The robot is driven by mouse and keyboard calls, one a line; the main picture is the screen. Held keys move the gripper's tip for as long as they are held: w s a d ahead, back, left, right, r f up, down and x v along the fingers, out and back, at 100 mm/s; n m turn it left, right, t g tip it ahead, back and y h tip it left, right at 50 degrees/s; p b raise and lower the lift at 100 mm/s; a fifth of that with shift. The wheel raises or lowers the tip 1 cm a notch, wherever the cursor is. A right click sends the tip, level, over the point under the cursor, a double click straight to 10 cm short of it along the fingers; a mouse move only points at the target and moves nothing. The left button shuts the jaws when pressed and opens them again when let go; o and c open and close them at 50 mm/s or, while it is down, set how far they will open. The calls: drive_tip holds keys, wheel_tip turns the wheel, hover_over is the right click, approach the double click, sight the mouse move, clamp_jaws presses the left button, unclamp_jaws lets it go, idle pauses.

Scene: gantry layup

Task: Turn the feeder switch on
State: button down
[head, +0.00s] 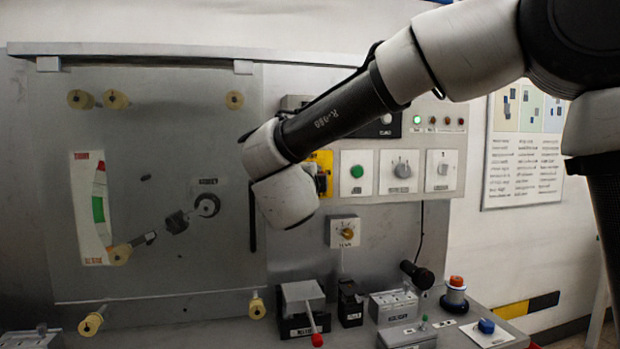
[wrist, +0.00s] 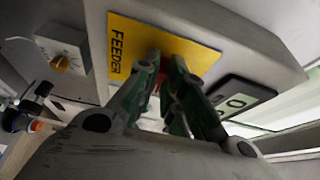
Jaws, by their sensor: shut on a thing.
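The yellow feeder plate (wrist: 190,47), lettered FEEDER, is at the top middle of the wrist view. In the head view the yellow plate (head: 323,160) shows only in part, behind my wrist. My gripper (wrist: 165,62) reaches up to the plate, its fingers close together in front of it. It is shut on the feeder switch, which the fingers mostly hide; a little red shows between them. I cannot tell which way the switch is set. A small black and white plate with O and a bar (wrist: 240,98) sits right of the fingers.
A green button plate (head: 357,173) and two switch plates (head: 399,172) (head: 441,170) sit right of the feeder plate. A dial box (head: 344,231) is below it. A lever box (head: 301,296) and a red-topped button (head: 456,283) stand on the bench.

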drive_tip(key=shift+m, duration=0.3)
idle(0.4)
drive_tip(key=c, duration=1.5)
unclamp_jaws()
drive_tip(key=s, duration=0.8)
drive_tip(key=s+a, duration=0.1)
drive_tip(key=s, duration=0.3)
drive_tip(key=shift+a, duration=0.1)
